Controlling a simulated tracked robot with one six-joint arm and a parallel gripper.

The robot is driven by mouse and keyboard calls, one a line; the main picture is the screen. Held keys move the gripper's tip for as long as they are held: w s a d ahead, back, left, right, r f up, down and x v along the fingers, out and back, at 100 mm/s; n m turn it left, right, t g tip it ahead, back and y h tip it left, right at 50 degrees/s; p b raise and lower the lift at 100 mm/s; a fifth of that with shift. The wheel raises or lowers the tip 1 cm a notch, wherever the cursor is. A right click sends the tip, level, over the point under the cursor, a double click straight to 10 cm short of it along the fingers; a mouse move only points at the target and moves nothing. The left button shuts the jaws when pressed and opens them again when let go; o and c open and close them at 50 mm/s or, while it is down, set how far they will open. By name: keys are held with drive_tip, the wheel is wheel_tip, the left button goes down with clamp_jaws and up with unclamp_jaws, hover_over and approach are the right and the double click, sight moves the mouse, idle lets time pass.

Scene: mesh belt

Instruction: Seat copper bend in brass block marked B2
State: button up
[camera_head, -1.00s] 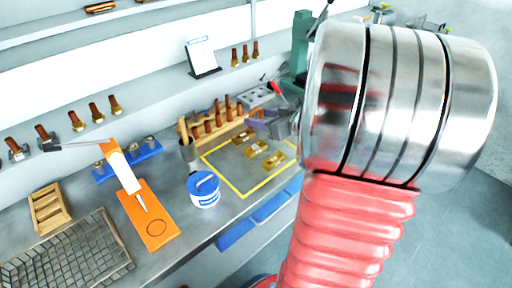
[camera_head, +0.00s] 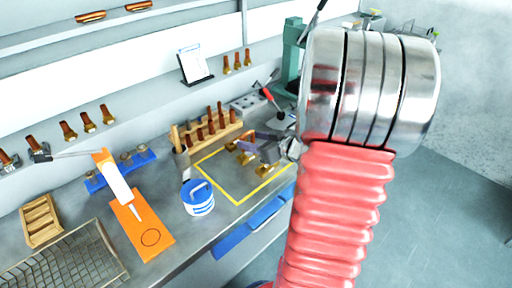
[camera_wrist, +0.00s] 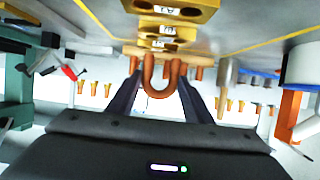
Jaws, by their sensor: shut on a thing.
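My gripper (camera_head: 258,143) is shut on the copper bend (camera_wrist: 160,92), a U-shaped tube seen between the two dark fingers in the wrist view. In the head view the gripper is above the yellow-outlined area, close to the brass blocks, and partly covers them. Three brass blocks stand in a row: a far one (camera_head: 232,145), a middle one (camera_head: 245,157) and a near one (camera_head: 267,170). They also show at the top of the wrist view, the largest one (camera_wrist: 170,10) nearest the camera. Their white labels are too small or tilted to read surely. The bend appears apart from the blocks.
A wooden rack (camera_head: 222,134) with several copper pieces stands behind the yellow outline (camera_head: 238,202). A blue-and-white tub (camera_head: 198,203) stands left of it. An orange mat (camera_head: 138,225) and a wire mesh belt (camera_head: 70,265) lie further left. A green stand (camera_head: 292,58) rises behind.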

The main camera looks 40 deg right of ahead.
drive_tip(key=shift+f, duration=1.8)
drive_tip(key=shift+f, duration=0.15)
drive_tip(key=o, duration=1.1)
drive_tip(key=shift+s+r, duration=0.1)
drive_tip(key=shift+r, duration=0.1)
drive_tip(key=v, duration=1.1)
drive_tip(key=shift+s+r, duration=0.2)
drive_tip(key=shift+s, duration=0.15)
